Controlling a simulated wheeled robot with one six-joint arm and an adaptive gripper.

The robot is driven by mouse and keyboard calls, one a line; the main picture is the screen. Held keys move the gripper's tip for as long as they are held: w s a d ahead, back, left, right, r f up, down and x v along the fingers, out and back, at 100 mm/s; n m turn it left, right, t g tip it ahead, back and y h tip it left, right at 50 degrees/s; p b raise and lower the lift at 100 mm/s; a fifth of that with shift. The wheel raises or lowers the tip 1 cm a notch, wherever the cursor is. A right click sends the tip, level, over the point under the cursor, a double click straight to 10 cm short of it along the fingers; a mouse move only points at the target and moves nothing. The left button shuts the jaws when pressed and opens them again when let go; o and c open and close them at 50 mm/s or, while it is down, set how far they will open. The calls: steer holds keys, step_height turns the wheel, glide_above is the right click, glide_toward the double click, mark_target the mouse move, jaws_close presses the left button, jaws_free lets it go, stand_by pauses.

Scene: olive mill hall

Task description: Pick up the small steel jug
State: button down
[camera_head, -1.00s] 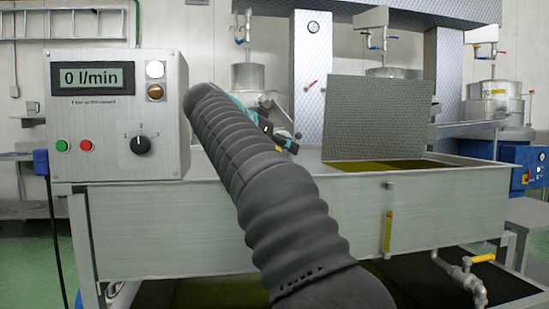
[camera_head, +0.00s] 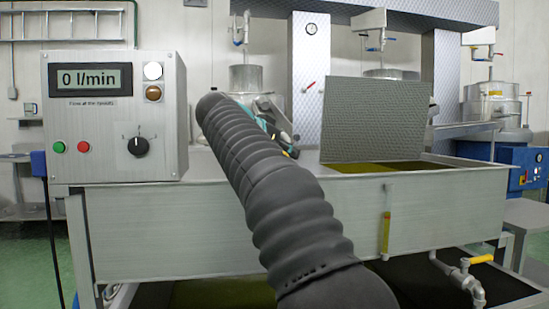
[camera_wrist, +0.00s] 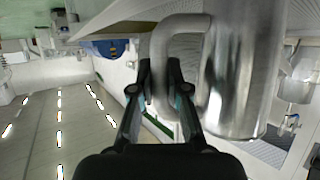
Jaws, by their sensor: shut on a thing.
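The small steel jug (camera_wrist: 240,85) fills the right of the centre in the wrist view, close to the camera. It is a shiny cylinder with a thick curved handle (camera_wrist: 165,42) on its left side. My gripper (camera_wrist: 160,78) is shut on the handle, with its two black fingers at the handle's lower part. In the head view my dark ribbed arm crosses the middle, and only part of my gripper (camera_head: 272,122) shows behind it. I cannot make out the jug there.
A steel tank (camera_head: 330,215) spans the front, with a raised perforated lid (camera_head: 375,118) and greenish-yellow liquid (camera_head: 385,168). A control box (camera_head: 115,115) reading 0 l/min stands on the left. Several steel vessels and taps stand behind, including a drum (camera_head: 492,102) at the right.

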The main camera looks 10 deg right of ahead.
steer(key=shift+r, duration=0.2)
steer(key=shift+r+p, duration=0.7)
steer(key=shift+r, duration=1.15)
steer(key=s+d+r, duration=0.4)
steer(key=d+r, duration=0.3)
steer(key=d, duration=0.3)
steer(key=shift+s+d, duration=0.25)
steer(key=shift+d, duration=0.05)
